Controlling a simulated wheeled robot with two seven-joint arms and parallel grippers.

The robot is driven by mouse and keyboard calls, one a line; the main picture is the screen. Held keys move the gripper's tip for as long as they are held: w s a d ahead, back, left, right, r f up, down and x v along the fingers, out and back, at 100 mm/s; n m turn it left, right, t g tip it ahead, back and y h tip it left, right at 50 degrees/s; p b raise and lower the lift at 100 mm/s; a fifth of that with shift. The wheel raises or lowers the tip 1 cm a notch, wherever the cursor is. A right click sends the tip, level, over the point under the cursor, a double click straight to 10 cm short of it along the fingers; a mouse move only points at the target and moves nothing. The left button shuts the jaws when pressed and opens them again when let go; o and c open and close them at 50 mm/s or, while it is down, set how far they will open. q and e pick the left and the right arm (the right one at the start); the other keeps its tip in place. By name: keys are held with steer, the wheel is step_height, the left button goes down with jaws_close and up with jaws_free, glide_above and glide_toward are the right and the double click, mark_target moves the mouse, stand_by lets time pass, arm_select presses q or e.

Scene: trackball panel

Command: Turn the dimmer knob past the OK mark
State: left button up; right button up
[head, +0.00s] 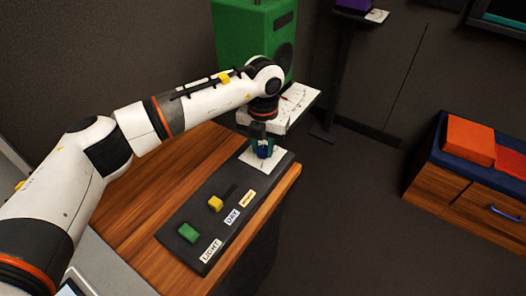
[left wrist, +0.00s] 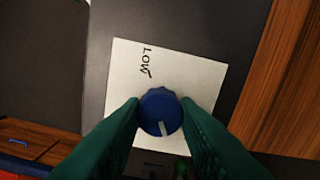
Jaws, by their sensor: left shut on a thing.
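The blue dimmer knob (left wrist: 160,112) stands on a white card (left wrist: 190,72) with the word LOW near one edge, in the left wrist view. Its pale pointer line faces the lower part of that picture. My left gripper (left wrist: 160,118) has its green fingers on both sides of the knob and is shut on it. In the head view the left gripper (head: 263,147) reaches down at the far end of the dark panel (head: 215,228), and the knob (head: 264,153) is partly hidden. The OK mark cannot be made out. My right gripper is not in view.
A green speaker-like box (head: 250,40) stands behind. A wooden cabinet (head: 460,185) with orange items is at right, with clear floor between.

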mark_target(264, 148)
arm_select(q)
steer(key=shift+m+b, duration=0.8)
steer(key=shift+m, duration=0.4)
steer(key=shift+r, duration=0.1)
steer(key=shift+w, duration=0.1)
steer(key=o, duration=1)
step_height(264, 148, up, 12)
steer(key=shift+f+b, duration=0.1)
steer(key=shift+b, duration=0.75)
steer(key=shift+d, duration=0.1)
